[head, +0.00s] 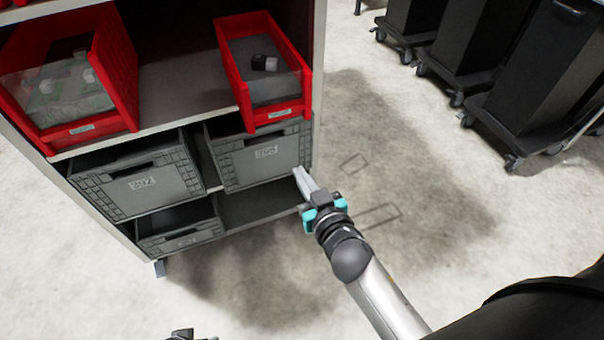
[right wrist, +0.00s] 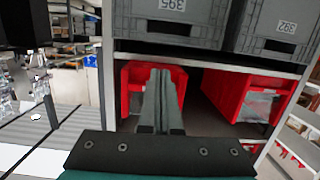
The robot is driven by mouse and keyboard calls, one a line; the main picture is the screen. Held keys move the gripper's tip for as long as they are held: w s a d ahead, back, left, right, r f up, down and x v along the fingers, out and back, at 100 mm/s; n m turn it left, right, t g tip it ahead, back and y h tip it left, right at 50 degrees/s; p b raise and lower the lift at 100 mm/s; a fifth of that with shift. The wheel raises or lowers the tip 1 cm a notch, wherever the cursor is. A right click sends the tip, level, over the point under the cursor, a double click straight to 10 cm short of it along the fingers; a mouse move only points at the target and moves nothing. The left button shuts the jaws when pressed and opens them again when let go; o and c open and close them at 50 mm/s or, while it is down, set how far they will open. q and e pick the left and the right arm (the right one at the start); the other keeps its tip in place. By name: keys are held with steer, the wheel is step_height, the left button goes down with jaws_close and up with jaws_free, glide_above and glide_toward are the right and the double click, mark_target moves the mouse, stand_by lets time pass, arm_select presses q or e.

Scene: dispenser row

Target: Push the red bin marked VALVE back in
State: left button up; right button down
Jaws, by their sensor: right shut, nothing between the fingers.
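Two red bins stand on the upper shelf in the head view. The right red bin (head: 261,82) juts out past the shelf edge and holds a small black-and-white item. The left red bin (head: 105,112) sits further in and holds bagged items. Their small front labels are too small to read. My right gripper (head: 301,178) is shut and empty, below and in front of the right bin, apart from it. In the right wrist view its fingers (right wrist: 163,95) overlap a red bin (right wrist: 133,85). A grey part of my left gripper (head: 190,335) shows at the bottom edge.
The rack's right post (head: 318,60) stands beside the right bin. Dark wheeled carts (head: 520,95) stand at the right. The floor between is clear.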

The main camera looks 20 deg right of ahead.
steer(key=t+b, duration=0.2)
glide_toward(280, 113)
steer(key=s, duration=0.3)
steer(key=w, duration=0.7)
steer(key=shift+w+a+f, duration=0.1)
steer(key=shift+w+a, duration=0.05)
steer(key=shift+w, duration=0.05)
arm_select(q)
steer(key=shift+w+d+r, duration=0.1)
steer(key=shift+w+r, duration=0.2)
steer(key=shift+r, duration=0.2)
steer(key=shift+w+r, duration=0.3)
steer(key=shift+r, duration=0.2)
arm_select(e)
steer(key=shift+w, duration=0.8)
steer(key=shift+w, duration=0.1)
